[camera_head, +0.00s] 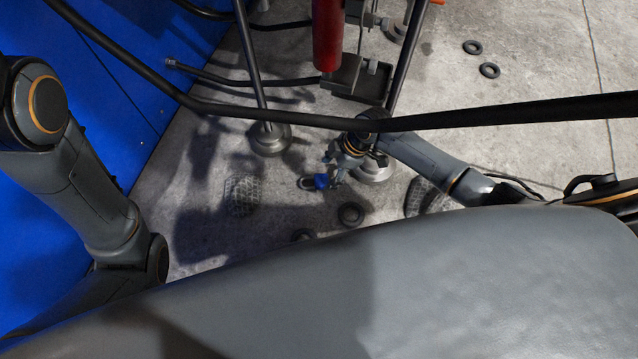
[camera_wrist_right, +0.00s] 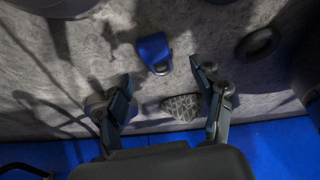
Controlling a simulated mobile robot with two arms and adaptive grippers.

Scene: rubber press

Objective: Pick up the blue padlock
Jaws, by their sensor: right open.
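The blue padlock (camera_head: 321,181) lies on the concrete floor in the middle of the head view, its shackle pointing left. In the right wrist view the padlock (camera_wrist_right: 153,48) lies beyond the fingertips, near the middle between them, shackle toward the gripper. My right gripper (camera_head: 333,168) is close beside the padlock in the head view. In the right wrist view my right gripper (camera_wrist_right: 165,84) is open, with nothing between its fingers. My left arm shows at the left of the head view, but its gripper is out of view.
Black rubber rings (camera_head: 350,214) lie on the floor nearby. A treaded rubber piece (camera_head: 241,195) lies to the left. The press stands on round metal feet (camera_head: 268,139), one right behind my right gripper. A black bar (camera_head: 520,113) crosses above. A blue panel (camera_head: 120,80) is at left.

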